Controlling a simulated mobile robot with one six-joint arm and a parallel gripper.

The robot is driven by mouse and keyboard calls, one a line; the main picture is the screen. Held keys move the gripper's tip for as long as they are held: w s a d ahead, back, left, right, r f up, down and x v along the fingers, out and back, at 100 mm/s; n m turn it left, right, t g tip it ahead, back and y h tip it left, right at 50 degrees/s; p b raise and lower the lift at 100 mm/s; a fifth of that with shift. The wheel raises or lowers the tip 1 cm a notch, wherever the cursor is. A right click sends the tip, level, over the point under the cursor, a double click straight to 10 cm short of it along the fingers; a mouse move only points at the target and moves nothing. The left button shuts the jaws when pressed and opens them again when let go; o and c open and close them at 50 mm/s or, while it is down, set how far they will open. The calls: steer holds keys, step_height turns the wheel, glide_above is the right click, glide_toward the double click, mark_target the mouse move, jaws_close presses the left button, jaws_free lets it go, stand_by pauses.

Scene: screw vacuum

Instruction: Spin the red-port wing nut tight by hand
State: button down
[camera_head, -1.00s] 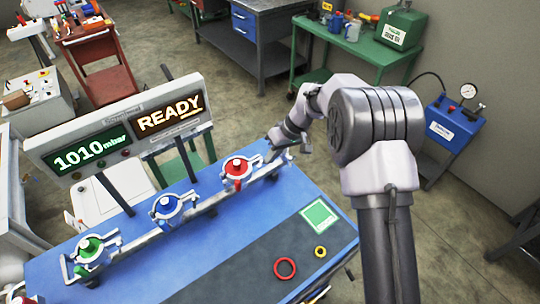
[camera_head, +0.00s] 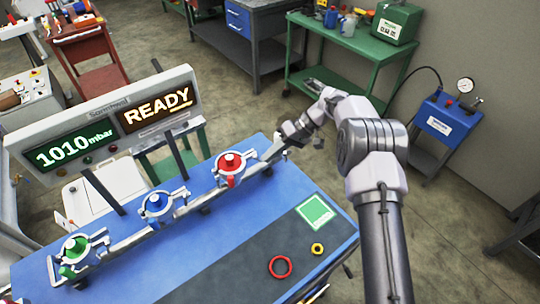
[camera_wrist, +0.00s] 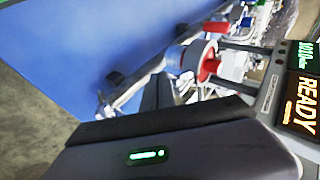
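The red port (camera_head: 230,167) is the right-hand one of three clamped ports along a grey pipe on the blue bench. A silver clamp surrounds it; its wing nut is too small to make out clearly. The red port also shows in the wrist view (camera_wrist: 208,66). My gripper (camera_head: 274,150) is just right of the red port, by the pipe's right end, pointing down and left. In the wrist view my dark gripper body fills the bottom, with a green light. The fingertips are not clear enough to tell open from shut, and no held object shows.
The blue port (camera_head: 155,204) and green port (camera_head: 74,248) lie further left along the pipe. Behind stands a display (camera_head: 105,118) reading 1010 mbar and READY. A red ring (camera_head: 280,267), yellow ring (camera_head: 317,249) and green-white pad (camera_head: 315,211) lie on the bench front.

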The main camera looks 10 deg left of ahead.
steer(key=shift+s+a+f+b, duration=0.15)
steer(key=shift+f+b, duration=0.8)
stand_by(1.0)
